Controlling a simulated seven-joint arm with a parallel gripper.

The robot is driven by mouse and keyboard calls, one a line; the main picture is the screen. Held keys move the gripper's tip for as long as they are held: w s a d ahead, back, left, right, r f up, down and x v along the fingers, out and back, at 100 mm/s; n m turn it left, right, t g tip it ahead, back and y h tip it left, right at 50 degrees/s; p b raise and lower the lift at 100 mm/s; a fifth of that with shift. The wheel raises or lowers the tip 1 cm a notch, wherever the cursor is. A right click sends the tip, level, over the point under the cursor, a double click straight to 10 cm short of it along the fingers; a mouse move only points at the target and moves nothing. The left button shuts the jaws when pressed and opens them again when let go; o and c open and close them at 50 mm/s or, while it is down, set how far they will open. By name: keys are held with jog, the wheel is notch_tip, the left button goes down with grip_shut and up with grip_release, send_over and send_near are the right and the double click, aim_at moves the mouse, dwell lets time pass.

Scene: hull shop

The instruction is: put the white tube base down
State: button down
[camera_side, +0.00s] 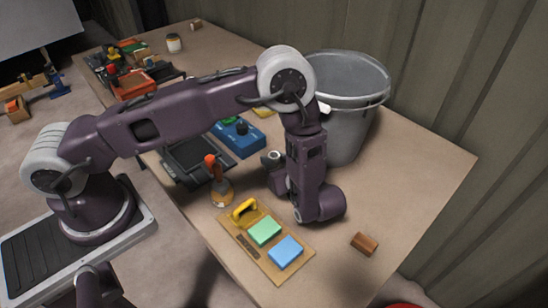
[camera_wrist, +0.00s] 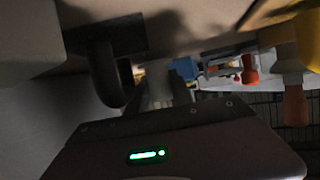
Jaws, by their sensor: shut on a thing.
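My gripper (camera_side: 275,172) hangs low over the bench beside the tan board, turned toward the left. It is shut on a pale thing that I take for the white tube base (camera_wrist: 157,86), seen dimly between the dark fingers in the wrist view. In the side view only a small pale bit of it (camera_side: 272,156) seems to show at the fingertips. The rest of it is hidden or too small to make out. I cannot tell whether it touches the bench.
The tan board (camera_side: 263,266) carries a yellow handle (camera_side: 243,210), a green block (camera_side: 264,231) and a blue block (camera_side: 286,252). An orange-handled tool (camera_side: 215,175) stands left of my gripper. A grey bin (camera_side: 348,130) stands behind. The bench at right is clear around a wooden block (camera_side: 364,243).

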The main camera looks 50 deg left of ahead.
jog(key=shift+f, duration=0.2)
jog(key=c, duration=1.1)
grip_release()
jog(key=shift+r, duration=0.1)
jog(key=shift+r, duration=0.55)
jog(key=v, duration=1.2)
jog(key=shift+f, duration=0.1)
